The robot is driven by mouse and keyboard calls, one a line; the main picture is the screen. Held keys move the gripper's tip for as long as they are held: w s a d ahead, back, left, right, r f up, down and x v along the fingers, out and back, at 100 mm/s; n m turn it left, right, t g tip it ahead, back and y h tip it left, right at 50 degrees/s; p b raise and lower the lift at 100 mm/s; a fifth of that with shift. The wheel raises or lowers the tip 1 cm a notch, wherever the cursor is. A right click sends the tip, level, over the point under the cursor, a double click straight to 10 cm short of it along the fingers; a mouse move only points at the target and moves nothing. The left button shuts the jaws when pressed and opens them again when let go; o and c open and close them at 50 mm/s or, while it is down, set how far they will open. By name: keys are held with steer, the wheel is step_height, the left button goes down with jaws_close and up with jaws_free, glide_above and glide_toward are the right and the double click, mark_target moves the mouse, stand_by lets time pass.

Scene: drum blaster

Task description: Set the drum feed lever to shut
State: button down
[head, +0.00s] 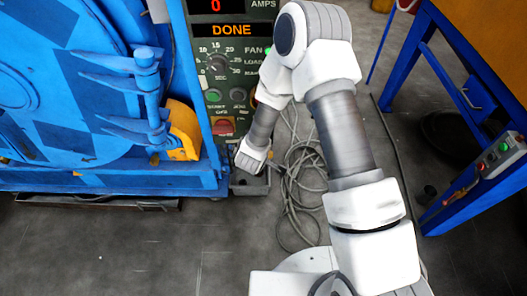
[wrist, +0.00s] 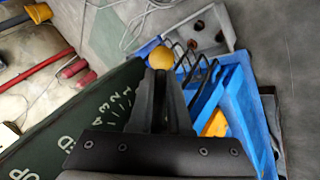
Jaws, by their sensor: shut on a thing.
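My gripper (wrist: 161,82) has its dark fingers closed around the lever just below a round yellow knob (wrist: 161,57), which pokes out past the fingertips in the wrist view. The rest of the lever is hidden by the fingers. Beside it on the left is a dark green plate (wrist: 75,135) with tick marks, numbers and partly cut-off lettering. No word for the shut end shows. In the head view my wrist is low by the foot of the control panel (head: 229,75); the fingers and lever are hidden there.
The blue drum machine (head: 65,165) stands left of the panel, and its side (wrist: 240,95) is close on the gripper's right. A grey tray (head: 250,185) is on the floor below. Loose cables (head: 300,190) lie beside it. A blue stand (head: 465,85) is at right.

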steer(key=shift+a, duration=0.1)
steer(key=c, duration=0.9)
jaws_free()
steer(key=shift+o, duration=0.2)
steer(key=p+v, duration=0.4)
steer(key=v, duration=1.3)
steer(key=shift+s, duration=0.2)
steer(key=shift+r, duration=0.15)
